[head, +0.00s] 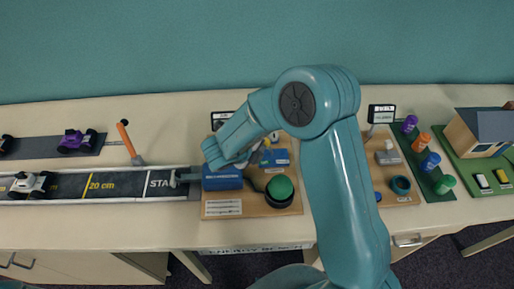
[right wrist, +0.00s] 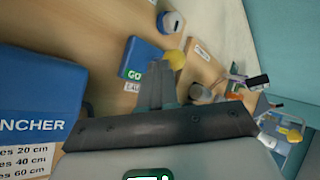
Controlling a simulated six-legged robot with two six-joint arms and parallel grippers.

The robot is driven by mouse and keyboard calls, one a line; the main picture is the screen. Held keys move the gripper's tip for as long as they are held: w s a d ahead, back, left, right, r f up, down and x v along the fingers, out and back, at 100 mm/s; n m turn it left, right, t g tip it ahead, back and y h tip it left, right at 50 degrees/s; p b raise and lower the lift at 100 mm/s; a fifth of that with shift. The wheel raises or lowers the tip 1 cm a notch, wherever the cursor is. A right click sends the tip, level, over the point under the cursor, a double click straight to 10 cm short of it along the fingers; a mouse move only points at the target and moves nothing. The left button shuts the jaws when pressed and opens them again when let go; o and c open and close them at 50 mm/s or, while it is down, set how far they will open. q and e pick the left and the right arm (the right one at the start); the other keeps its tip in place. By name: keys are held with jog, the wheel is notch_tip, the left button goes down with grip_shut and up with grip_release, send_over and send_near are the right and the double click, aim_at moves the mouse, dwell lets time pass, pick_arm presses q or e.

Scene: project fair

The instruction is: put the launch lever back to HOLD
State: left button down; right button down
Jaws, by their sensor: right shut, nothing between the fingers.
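The launch lever shows as a yellow knob (right wrist: 175,58) beside a small blue block (right wrist: 146,58) with a GO label in the right wrist view. In the head view, this blue block (head: 280,158) is on the brown launcher board (head: 262,210); my arm hides part of that area. My right gripper (right wrist: 160,70) is shut and empty, its fingertips close beside the knob on the GO side. I cannot tell if they touch. The HOLD label is not readable. My left gripper is not in view.
A track (head: 120,186) with a white car (head: 30,184) runs left. An orange-handled post (head: 125,135) stands behind it. Right are another board (head: 403,198) and coloured bottles (head: 430,161).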

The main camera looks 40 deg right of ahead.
jog(key=shift+s+d+r+m+t+y, duration=0.1)
jog(key=shift+d+r+m+t+y, duration=0.25)
jog(key=shift+y, duration=0.25)
jog(key=shift+s+d+r+t+y, duration=0.1)
jog(key=shift+s+d+t+y, duration=0.2)
jog(key=shift+d+y, duration=0.2)
jog(key=shift+s+d+r+b, duration=0.15)
jog(key=shift+s+d+b, duration=0.25)
jog(key=shift+d, duration=0.1)
jog(key=shift+s+d+m+t+y+b, duration=0.3)
jog(key=shift+d+m+y, duration=0.2)
jog(key=shift+y, duration=0.2)
jog(key=shift+s+d+r, duration=0.1)
jog(key=shift+s+d, duration=0.05)
jog(key=shift+d, duration=0.15)
jog(key=shift+w+a+r, duration=0.15)
jog(key=shift+w+a, duration=0.05)
jog(key=shift+a, duration=0.05)
jog(key=shift+s+r+p, duration=0.1)
jog(key=shift+r+p, duration=0.6)
jog(key=shift+d, duration=0.1)
